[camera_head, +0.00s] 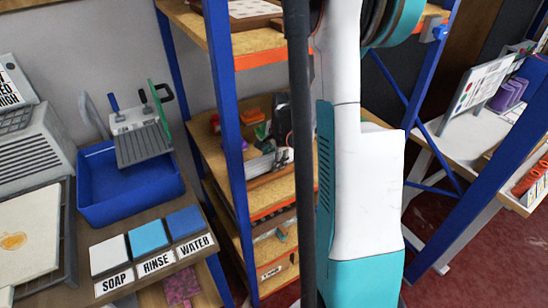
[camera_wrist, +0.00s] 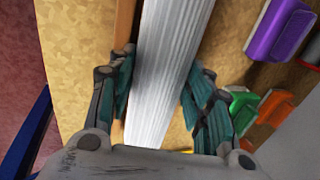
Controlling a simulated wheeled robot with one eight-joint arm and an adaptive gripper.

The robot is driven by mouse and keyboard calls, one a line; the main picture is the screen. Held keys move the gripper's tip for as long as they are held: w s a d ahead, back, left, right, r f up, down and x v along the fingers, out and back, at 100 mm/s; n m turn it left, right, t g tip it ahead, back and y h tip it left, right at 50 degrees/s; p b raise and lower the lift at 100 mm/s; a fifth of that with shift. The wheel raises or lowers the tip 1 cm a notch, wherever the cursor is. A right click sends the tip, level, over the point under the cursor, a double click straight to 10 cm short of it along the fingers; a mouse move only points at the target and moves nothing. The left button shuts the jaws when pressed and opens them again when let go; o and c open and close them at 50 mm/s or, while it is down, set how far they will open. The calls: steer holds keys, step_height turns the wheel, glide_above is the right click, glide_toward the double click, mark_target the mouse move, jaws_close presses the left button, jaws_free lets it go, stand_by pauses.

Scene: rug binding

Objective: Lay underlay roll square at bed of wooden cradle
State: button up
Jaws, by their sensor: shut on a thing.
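In the wrist view, my gripper (camera_wrist: 157,95) is shut around a long, pale grey, finely ribbed piece that looks like the underlay roll (camera_wrist: 168,45). The roll runs from the top of the picture down between the two fingers, leaning slightly right at the top. A narrow brown wooden strip (camera_wrist: 125,22) lies along its left side; I cannot tell whether this is part of the wooden cradle. The gripper is not visible in the head view, where my arm blocks the middle. The cradle's bed cannot be made out in either view.
In the wrist view, a chipboard surface (camera_wrist: 75,45) lies below, with a purple block (camera_wrist: 283,28), an orange piece (camera_wrist: 275,108) and a green piece (camera_wrist: 243,108) at right. In the head view, a blue-post shelf (camera_head: 228,110) stands beside a bench with a blue basin (camera_head: 130,195).

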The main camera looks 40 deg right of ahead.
steer(key=shift+s+a+f+b, duration=0.15)
steer(key=shift+s+f+b, duration=0.05)
steer(key=shift+f+b, duration=0.35)
steer(key=shift+c, duration=0.7)
steer(key=o, duration=1.3)
steer(key=shift+o, duration=0.3)
steer(key=shift+w+f, duration=0.1)
steer(key=shift+w, duration=0.1)
steer(key=shift+r+p, duration=0.65)
steer(key=p+v, duration=0.3)
steer(key=v, duration=0.9)
steer(key=shift+p, duration=0.35)
